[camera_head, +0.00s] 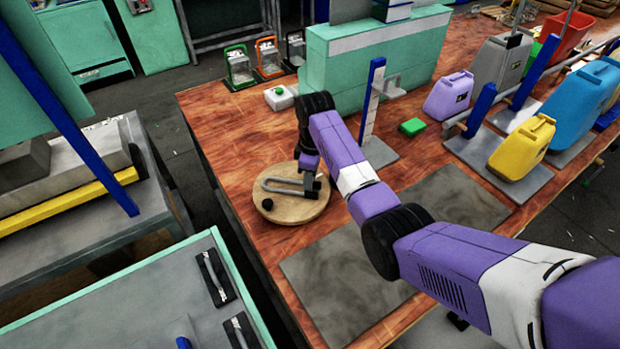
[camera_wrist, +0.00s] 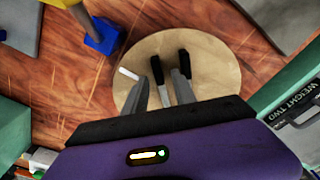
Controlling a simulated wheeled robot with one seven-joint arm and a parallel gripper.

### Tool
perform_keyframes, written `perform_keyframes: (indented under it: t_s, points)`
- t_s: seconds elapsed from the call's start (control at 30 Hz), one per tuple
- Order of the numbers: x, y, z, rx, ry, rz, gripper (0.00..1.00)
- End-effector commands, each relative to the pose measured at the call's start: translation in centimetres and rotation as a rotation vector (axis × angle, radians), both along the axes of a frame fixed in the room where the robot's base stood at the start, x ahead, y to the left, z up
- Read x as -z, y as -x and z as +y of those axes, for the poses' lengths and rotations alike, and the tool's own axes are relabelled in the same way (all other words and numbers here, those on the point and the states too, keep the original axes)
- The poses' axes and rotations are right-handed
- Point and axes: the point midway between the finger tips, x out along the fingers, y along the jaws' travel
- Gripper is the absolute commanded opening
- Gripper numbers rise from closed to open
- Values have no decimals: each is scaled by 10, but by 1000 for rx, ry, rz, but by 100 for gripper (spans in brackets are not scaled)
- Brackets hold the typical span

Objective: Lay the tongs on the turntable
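The turntable (camera_head: 287,212) is a round pale wooden disc on the table; it also fills the middle of the wrist view (camera_wrist: 220,77). The tongs (camera_head: 283,189) are a narrow grey U shape over the disc, with the bend to the left and dark parts at the right end. I cannot tell whether they touch the disc. My gripper (camera_head: 309,177) points down over the disc's right rear part, close to the tongs' right end. In the wrist view, grey prongs and black tips (camera_wrist: 157,70) overlap in front of my gripper, so its grip is unclear.
A small black knob (camera_head: 267,204) is on the disc's front left. A post stand (camera_head: 373,110) and a green block (camera_head: 412,127) are behind my arm. Purple (camera_head: 448,96) and yellow (camera_head: 522,146) jugs stand at right. A grey mat (camera_head: 345,270) lies in front.

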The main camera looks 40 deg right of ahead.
Motion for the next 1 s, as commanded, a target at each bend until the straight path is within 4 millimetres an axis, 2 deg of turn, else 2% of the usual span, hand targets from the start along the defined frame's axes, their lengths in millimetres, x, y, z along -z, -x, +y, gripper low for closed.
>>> perform_keyframes:
  t_s: [0.17,0.27,0.7,1.0]
  points:
    - [-6,0,0,0,1,-2,32]
    - [-16,-1,-1,0,1,-4,32]
    - [-109,4,-3,1,1,-1,32]
    - [-124,4,-4,1,0,0,32]
